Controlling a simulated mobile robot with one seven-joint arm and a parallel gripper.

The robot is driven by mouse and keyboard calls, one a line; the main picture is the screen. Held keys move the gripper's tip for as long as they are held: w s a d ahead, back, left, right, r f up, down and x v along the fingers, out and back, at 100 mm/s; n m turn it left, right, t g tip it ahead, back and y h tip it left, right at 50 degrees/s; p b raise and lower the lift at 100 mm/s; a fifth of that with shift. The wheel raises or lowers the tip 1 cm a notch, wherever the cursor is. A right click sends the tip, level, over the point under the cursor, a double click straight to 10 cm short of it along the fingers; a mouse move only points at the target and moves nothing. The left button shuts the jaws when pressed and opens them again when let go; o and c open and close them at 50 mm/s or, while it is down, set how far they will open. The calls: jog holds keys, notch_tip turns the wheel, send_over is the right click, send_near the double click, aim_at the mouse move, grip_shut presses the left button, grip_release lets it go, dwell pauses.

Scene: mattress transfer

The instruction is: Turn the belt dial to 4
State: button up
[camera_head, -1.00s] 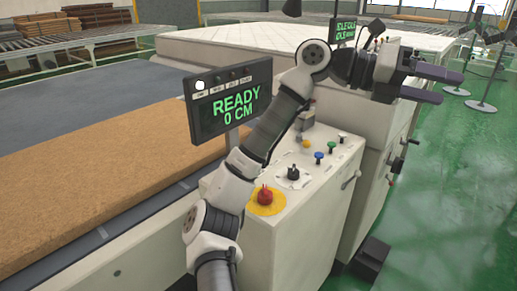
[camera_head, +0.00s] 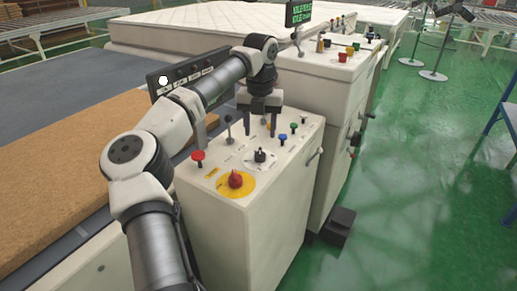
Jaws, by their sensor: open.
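A small black dial (camera_head: 260,156) with a pale scale around it sits on the sloped top of the white control box (camera_head: 270,230). It looks like the belt dial, but its markings are too small to read. My gripper (camera_head: 259,116) is open and empty. It points down over the rear part of the panel, above and behind the black dial in the picture, apart from it. The fingers partly cover the panel behind them.
A red mushroom button (camera_head: 236,180) on a yellow disc stands just in front of the dial. A red knob (camera_head: 198,157), a lever (camera_head: 229,125) and several coloured buttons surround it. A second control box (camera_head: 325,75) stands behind.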

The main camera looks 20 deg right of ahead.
aim_at(260, 150)
notch_tip(260, 150, down, 8)
jog(key=shift+r+p, duration=0.1)
jog(key=shift+p, duration=0.55)
jog(key=shift+c, duration=0.2)
jog(key=c, duration=0.9)
